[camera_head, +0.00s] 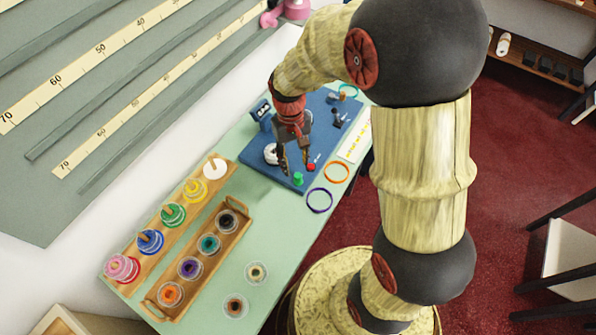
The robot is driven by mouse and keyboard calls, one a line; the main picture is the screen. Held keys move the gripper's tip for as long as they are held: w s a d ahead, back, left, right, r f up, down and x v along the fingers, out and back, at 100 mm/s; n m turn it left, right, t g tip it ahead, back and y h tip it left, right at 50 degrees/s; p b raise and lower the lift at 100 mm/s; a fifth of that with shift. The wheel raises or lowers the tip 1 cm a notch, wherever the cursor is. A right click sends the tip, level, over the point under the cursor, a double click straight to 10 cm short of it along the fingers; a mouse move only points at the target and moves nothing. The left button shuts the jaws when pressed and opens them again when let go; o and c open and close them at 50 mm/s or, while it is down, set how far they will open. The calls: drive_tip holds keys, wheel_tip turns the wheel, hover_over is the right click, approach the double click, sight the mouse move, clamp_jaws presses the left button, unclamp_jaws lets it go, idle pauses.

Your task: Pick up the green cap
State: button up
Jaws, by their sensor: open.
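The green cap (298,178) is a small green piece near the front edge of the blue mat (262,172). My gripper (294,169) hangs over the mat with its fingers pointing down and apart. In this view its tips appear just above the cap, close to it. I cannot tell the exact height gap or whether they touch. Nothing shows between the fingers.
A small red piece (311,168) lies just right of the cap, and a white roll (271,154) stands left of the gripper. Purple (319,201) and orange (336,172) rings lie beside the mat. A wooden tray (214,249) with several jars and a peg rack (135,241) stand at the left.

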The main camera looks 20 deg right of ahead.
sight(298, 175)
wheel_tip(298, 175, down, 2)
drive_tip(key=shift+s, duration=0.1)
drive_tip(key=f, duration=0.1)
drive_tip(key=f+b, duration=0.1)
drive_tip(key=s+f+b, duration=0.1)
drive_tip(key=f, duration=0.1)
drive_tip(key=shift+s+d, duration=0.1)
drive_tip(key=shift+d, duration=0.15)
drive_tip(key=shift+f, duration=0.4)
drive_tip(key=shift+r, duration=0.1)
drive_tip(key=shift+c, duration=0.7)
drive_tip(key=c, duration=0.7)
